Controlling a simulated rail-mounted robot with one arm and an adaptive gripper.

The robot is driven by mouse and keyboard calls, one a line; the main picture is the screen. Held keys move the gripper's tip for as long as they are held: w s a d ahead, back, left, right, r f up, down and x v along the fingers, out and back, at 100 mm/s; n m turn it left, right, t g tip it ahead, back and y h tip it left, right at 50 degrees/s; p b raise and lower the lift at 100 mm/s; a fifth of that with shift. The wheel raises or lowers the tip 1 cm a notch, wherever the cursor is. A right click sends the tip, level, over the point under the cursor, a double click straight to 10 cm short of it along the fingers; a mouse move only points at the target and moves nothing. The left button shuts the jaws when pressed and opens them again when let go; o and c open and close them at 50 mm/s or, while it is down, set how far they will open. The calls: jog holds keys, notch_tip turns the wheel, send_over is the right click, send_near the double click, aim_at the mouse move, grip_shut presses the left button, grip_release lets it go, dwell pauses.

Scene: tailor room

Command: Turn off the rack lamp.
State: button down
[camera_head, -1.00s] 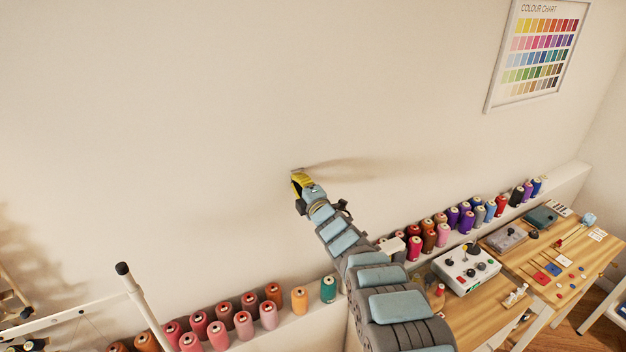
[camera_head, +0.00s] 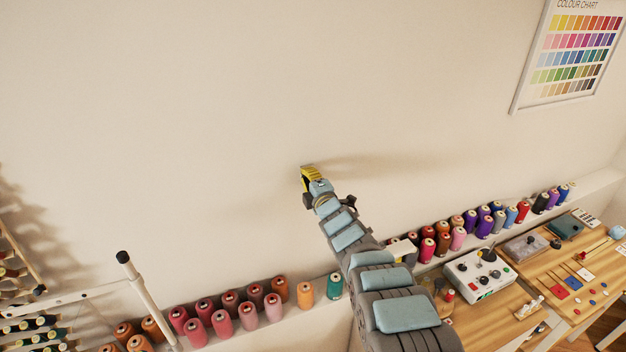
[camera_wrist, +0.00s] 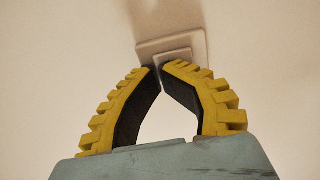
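A pale switch plate (camera_wrist: 200,46) with a raised square part in its middle is on the wall in the wrist view. My gripper (camera_wrist: 160,67), with yellow ribbed fingers and black inner pads, is right in front of the plate's lower edge. Its fingertips are together, with nothing seen between them. Whether they touch the switch cannot be told. In the head view my gripper (camera_head: 306,170) is up against the bare wall and largely hides the plate. No rack lamp can be made out. Part of a rack (camera_head: 28,262) shows at the left edge.
A white pole with a black cap (camera_head: 137,280) stands at lower left. Thread spools (camera_head: 220,320) line a ledge along the wall. A control box (camera_head: 478,275) and small items lie on the wooden table at right. The wall around my gripper is clear.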

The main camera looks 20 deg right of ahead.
jog(key=shift+w+a+b, duration=0.1)
jog(key=shift+w+b, duration=0.05)
jog(key=shift+b, duration=0.4)
jog(key=shift+r+p, duration=0.25)
jog(key=shift+p, duration=0.3)
jog(key=s+f+p, duration=0.2)
jog(key=s+p, duration=0.4)
jog(key=s, duration=0.8)
jog(key=shift+d+f, duration=0.2)
jog(key=shift+d, duration=0.1)
dwell(0.6)
